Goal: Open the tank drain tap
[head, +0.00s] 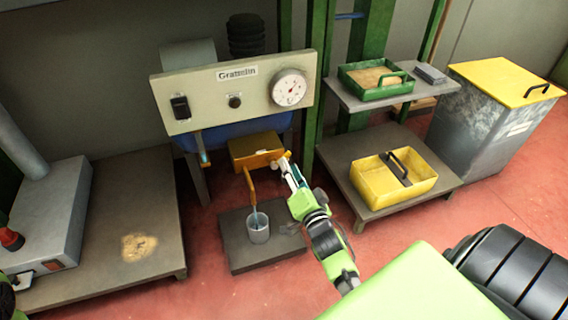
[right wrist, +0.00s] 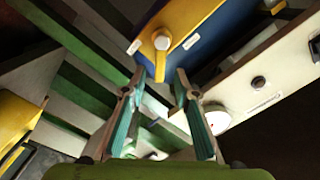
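The tank is a blue body (head: 215,137) behind a beige panel (head: 240,90). Below it is a yellow block (head: 252,148) with an orange tap and a downward spout (head: 250,185). In the right wrist view the tap has a round pale knob (right wrist: 162,40) on a yellow plate (right wrist: 185,22). My right gripper (head: 285,166) is at the tap's right end.
A grey cup (head: 258,232) stands under the spout on a low dark platform (head: 240,255); a thin bluish line shows above it. A low table (head: 120,200) stands at left.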

